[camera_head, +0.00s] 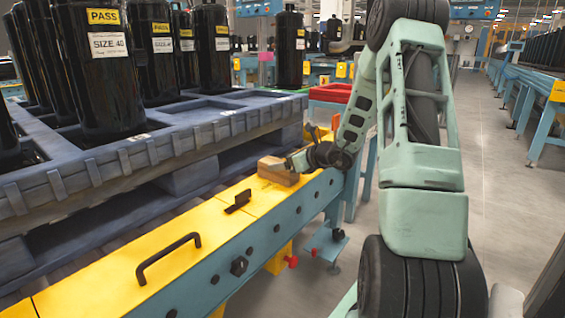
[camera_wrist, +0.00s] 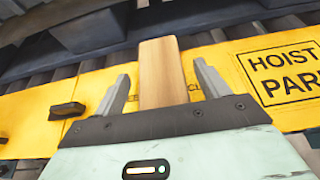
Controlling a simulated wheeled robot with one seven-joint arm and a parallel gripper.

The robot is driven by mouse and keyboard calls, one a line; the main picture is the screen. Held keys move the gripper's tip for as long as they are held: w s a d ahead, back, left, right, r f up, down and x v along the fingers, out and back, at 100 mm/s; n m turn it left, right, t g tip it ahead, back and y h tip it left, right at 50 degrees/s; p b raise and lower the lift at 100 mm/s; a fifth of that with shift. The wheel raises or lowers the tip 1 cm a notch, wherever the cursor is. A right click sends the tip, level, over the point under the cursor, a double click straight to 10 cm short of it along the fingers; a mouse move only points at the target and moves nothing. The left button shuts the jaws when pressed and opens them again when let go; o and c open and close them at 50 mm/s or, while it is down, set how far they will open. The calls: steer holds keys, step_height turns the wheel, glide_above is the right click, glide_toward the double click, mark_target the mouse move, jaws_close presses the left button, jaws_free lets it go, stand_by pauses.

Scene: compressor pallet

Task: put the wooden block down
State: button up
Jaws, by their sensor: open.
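The wooden block (camera_head: 277,171) lies on the yellow top (camera_head: 205,225) of the conveyor's side rail, near the pallet. In the wrist view the wooden block (camera_wrist: 160,72) sits between my gripper's two fingers, with a visible gap on each side. My gripper (camera_head: 297,160) is at the block's right end in the head view, where its fingers are small and partly hidden. In the wrist view my gripper (camera_wrist: 159,90) is open, its fingers apart from the block. The block's near end is hidden behind the gripper body.
A blue-grey pallet (camera_head: 150,150) with several black compressors (camera_head: 100,70) stands left of the rail. Black handles (camera_head: 168,258) rise from the yellow top. A red bin (camera_head: 330,93) is behind. The aisle floor (camera_head: 490,170) on the right is clear.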

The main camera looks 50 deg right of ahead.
steer(key=a+p+v, duration=0.1)
steer(key=p+v, duration=0.3)
steer(key=v, duration=0.6)
steer(key=a+r+n+g+y, duration=0.1)
steer(key=a+n+g+y, duration=0.35)
steer(key=a+n, duration=0.8)
steer(key=a+r+n+g+y, duration=0.1)
steer(key=a+n+g+y, duration=0.3)
steer(key=a, duration=1.6)
steer(key=s+a+n+g+h, duration=0.2)
steer(key=s+a+n+h, duration=0.2)
steer(key=n, duration=0.9)
steer(key=s+a+n+g+h, duration=0.3)
steer(key=s+a+n+h, duration=0.2)
steer(key=s+a+n, duration=0.6)
steer(key=s+n, duration=0.2)
steer(key=s, duration=0.2)
steer(key=shift+s+a+f, duration=0.2)
steer(key=shift+a, duration=0.1)
